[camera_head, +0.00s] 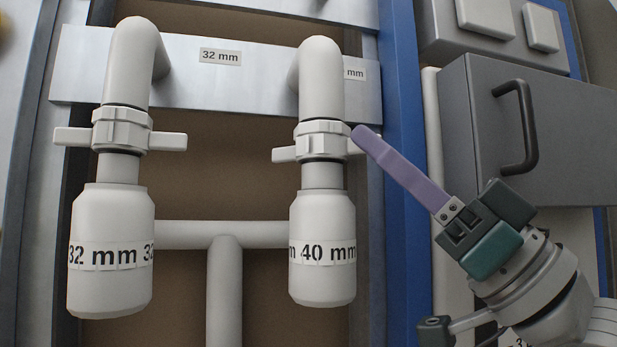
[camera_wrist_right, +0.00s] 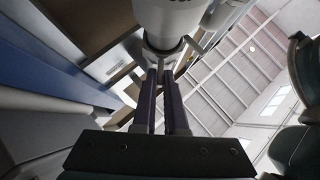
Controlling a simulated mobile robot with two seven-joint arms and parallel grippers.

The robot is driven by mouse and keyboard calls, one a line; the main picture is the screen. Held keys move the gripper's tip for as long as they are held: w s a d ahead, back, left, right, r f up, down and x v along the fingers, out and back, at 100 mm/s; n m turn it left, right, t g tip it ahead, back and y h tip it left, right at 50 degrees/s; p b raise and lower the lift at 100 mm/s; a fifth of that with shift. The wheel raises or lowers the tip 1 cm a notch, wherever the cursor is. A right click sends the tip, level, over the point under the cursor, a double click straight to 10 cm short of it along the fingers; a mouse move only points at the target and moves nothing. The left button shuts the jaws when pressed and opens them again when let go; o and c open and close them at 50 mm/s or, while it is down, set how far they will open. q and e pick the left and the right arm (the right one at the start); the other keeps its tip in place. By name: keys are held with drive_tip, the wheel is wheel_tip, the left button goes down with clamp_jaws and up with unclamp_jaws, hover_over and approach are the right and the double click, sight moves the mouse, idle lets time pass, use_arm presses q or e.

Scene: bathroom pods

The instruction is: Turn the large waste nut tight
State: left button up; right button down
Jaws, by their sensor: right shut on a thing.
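The large waste nut (camera_head: 323,138) is a white winged collar under the bent pipe on the right, above the white bottle trap (camera_head: 322,275) labelled 40 mm. Its left wing shows, level or nearly so; its right wing is mostly hidden behind my purple fingers. My right gripper (camera_head: 363,137) reaches up from the lower right and is shut on that right wing. In the right wrist view, the two purple fingers (camera_wrist_right: 160,78) run up close together to the underside of the white fitting; the exact contact is hard to see. My left gripper is not in view.
A similar winged nut (camera_head: 121,130) sits above the 32 mm trap (camera_head: 110,250) on the left. A blue post (camera_head: 405,130) stands just right of the large nut. A grey cabinet (camera_head: 550,130) with a dark handle is farther right. A white crosspipe (camera_head: 190,233) joins behind the traps.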

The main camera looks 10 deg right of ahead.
drive_tip(key=shift+w+d+n+g+y+b, duration=0.25)
drive_tip(key=shift+n+g+y+b, duration=0.55)
drive_tip(key=shift+g, duration=0.55)
drive_tip(key=shift+w+d+n+g+y+b, duration=0.2)
drive_tip(key=shift+w+n+g+y+b, duration=0.3)
drive_tip(key=shift+g+y, duration=0.7)
drive_tip(key=shift+w+d+n+g+y+b, duration=0.2)
drive_tip(key=shift+n+g+y+b, duration=0.55)
drive_tip(key=shift+g, duration=1.1)
drive_tip(key=c, duration=1)
unclamp_jaws()
drive_tip(key=shift+o, duration=0.2)
drive_tip(key=v, duration=0.9)
drive_tip(key=shift+d+f+b, duration=0.3)
drive_tip(key=shift+o, duration=0.2)
drive_tip(key=shift+s, duration=0.1)
